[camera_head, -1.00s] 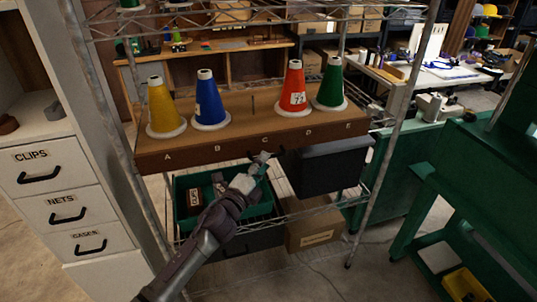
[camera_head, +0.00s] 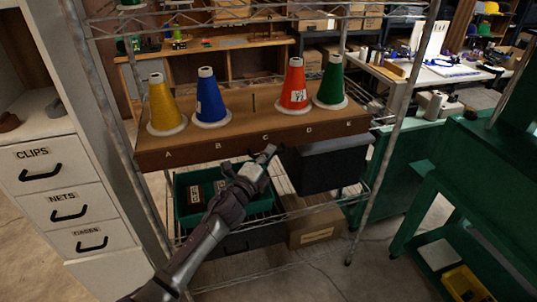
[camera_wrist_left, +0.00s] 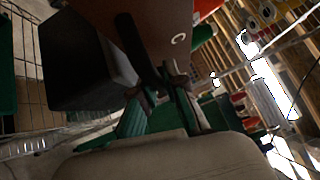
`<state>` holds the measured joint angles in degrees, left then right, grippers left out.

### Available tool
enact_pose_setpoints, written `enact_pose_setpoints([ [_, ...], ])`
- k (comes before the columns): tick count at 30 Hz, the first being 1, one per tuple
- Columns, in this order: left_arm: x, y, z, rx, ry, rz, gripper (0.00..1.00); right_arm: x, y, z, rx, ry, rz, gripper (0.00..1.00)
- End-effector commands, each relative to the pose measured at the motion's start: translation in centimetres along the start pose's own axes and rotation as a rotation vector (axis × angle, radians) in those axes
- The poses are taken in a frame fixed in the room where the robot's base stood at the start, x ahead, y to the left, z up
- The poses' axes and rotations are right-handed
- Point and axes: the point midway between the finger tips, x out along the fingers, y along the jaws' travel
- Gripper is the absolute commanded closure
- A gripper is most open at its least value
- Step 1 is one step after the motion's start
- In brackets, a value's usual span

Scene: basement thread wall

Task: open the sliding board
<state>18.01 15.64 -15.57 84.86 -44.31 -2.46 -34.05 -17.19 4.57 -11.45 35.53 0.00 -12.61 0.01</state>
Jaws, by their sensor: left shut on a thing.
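The sliding board (camera_head: 190,155) is a brown wooden shelf board in the wire rack, with letters A to E along its front edge. Yellow (camera_head: 163,108), blue (camera_head: 209,102), red (camera_head: 293,90) and green (camera_head: 331,85) thread cones stand on it; a bare stretch with a thin upright peg lies between blue and red. My left gripper (camera_head: 268,153) is at the front edge below letter C, shut on the board's dark handle, which it mostly hides. In the left wrist view the fingers (camera_wrist_left: 168,85) close around the black handle (camera_wrist_left: 138,48) beside the brown board face (camera_wrist_left: 168,25). My right gripper is out of view.
Below the board are a green bin (camera_head: 190,215), a dark box (camera_head: 325,168) and a cardboard box (camera_head: 315,228) on the wire shelf. A white drawer cabinet (camera_head: 50,185) stands left, a green bench (camera_head: 470,170) right. Floor in front is open.

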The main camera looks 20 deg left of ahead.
Motion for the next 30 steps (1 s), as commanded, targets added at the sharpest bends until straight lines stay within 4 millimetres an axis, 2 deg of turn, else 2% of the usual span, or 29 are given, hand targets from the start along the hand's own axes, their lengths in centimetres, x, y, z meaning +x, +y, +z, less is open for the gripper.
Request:
enact_pose_setpoints([
  [8, -0.1, 0.1, -0.1, 0.0, 0.0, 0.002, 1.0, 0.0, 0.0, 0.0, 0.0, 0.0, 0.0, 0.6],
  [14, -1.3, -0.2, -1.3, -0.001, 0.001, 0.003, 1.0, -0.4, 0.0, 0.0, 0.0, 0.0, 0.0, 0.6],
  [30, -9.8, -2.3, -9.8, -0.006, 0.001, 0.005, 1.0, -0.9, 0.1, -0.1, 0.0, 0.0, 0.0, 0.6],
])
